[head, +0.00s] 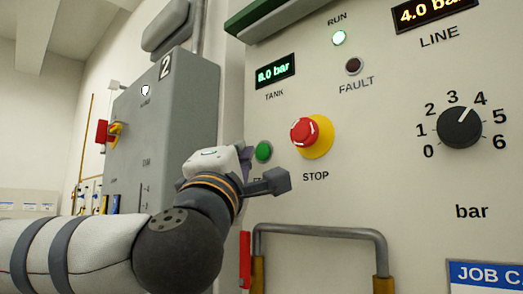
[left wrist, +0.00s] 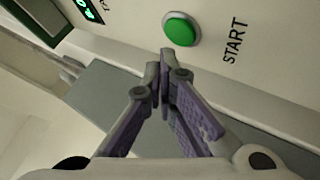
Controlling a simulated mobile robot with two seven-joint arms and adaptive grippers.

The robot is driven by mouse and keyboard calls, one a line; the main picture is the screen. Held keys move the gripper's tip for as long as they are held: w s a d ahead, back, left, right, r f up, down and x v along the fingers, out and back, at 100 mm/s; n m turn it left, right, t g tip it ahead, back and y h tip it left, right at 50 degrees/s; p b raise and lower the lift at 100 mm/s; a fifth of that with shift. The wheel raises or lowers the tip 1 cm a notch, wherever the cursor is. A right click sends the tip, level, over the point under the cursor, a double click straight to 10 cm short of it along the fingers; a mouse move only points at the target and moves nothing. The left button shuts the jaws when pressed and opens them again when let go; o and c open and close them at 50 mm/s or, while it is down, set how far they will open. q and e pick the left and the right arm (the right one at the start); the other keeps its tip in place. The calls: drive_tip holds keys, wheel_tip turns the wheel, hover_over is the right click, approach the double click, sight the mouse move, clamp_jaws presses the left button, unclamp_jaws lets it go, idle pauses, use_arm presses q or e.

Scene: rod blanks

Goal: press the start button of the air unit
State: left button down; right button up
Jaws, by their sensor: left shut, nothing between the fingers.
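The green start button (head: 263,151) sits on the pale panel of the air unit, left of the red stop button (head: 305,131) on its yellow base. In the left wrist view the green button (left wrist: 181,29) has a pale ring and the word START beside it. My left gripper (head: 246,158) is just left of the button in the head view, partly hidden by its own wrist. In the left wrist view its purple-lined fingers (left wrist: 164,62) are closed together and empty, their tips just below the button in the picture, with a visible gap. My right gripper is not in view.
The panel has a lit RUN lamp (head: 339,38), a dark FAULT lamp (head: 354,66), TANK (head: 275,71) and LINE (head: 433,12) displays and a black dial (head: 460,128). A grey handle bar (head: 320,229) protrudes below. A grey cabinet (head: 180,110) marked 2 stands at left.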

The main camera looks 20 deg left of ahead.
use_arm(q)
drive_tip(key=s, duration=0.1)
drive_tip(key=s+a, duration=0.1)
drive_tip(key=s, duration=0.1)
drive_tip(key=s+p, duration=0.1)
drive_tip(key=shift+s+a, duration=0.15)
drive_tip(key=shift+a, duration=0.1)
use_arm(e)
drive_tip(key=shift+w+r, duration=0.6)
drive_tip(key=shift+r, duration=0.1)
use_arm(q)
drive_tip(key=shift+r, duration=0.1)
